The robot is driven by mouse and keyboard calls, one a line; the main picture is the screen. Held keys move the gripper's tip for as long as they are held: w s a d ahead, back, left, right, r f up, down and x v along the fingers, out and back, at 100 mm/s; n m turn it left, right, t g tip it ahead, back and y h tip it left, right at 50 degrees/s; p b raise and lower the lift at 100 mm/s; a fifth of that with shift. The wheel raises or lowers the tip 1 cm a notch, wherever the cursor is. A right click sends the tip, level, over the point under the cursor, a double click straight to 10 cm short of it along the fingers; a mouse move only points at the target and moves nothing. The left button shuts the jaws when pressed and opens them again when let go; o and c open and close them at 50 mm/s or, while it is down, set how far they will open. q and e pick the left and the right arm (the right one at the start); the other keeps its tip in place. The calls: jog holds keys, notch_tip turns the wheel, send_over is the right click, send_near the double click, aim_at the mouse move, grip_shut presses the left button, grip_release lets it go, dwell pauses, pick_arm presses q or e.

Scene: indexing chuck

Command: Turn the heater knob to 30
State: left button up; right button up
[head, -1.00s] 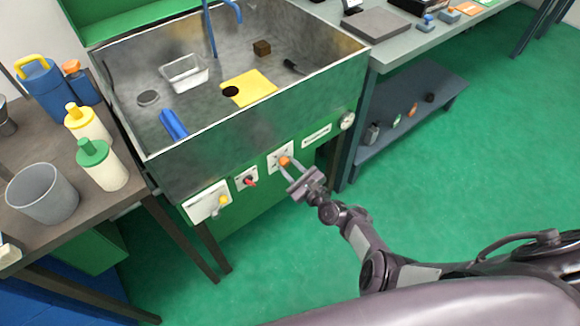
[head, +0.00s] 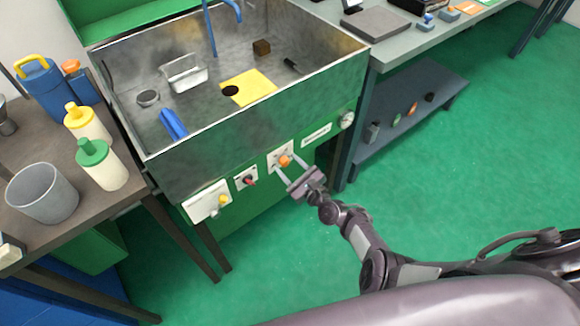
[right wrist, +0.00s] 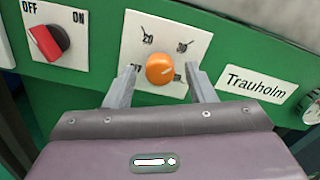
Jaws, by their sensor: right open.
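The heater knob (head: 285,161) is a round orange knob on a white dial plate on the green front panel of the sink. In the right wrist view the knob (right wrist: 160,68) has a pale mark on its lower right side. The dial plate (right wrist: 190,27) reads 20 at the upper left and 30 at the upper right; the lower markings are partly hidden by the fingers. My right gripper (head: 288,164) is open, with one finger on each side of the knob and visible gaps between. The fingers (right wrist: 161,76) hold nothing. My left gripper is not in view.
A red OFF/ON switch (right wrist: 47,42) sits left of the dial, and a yellow knob (head: 223,199) is farther left. The metal sink (head: 200,140) overhangs above.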

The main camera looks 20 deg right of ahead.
jog(key=p+v, duration=0.2)
jog(key=v, duration=0.5)
jog(key=shift+s, duration=0.3)
jog(key=shift+d, duration=0.1)
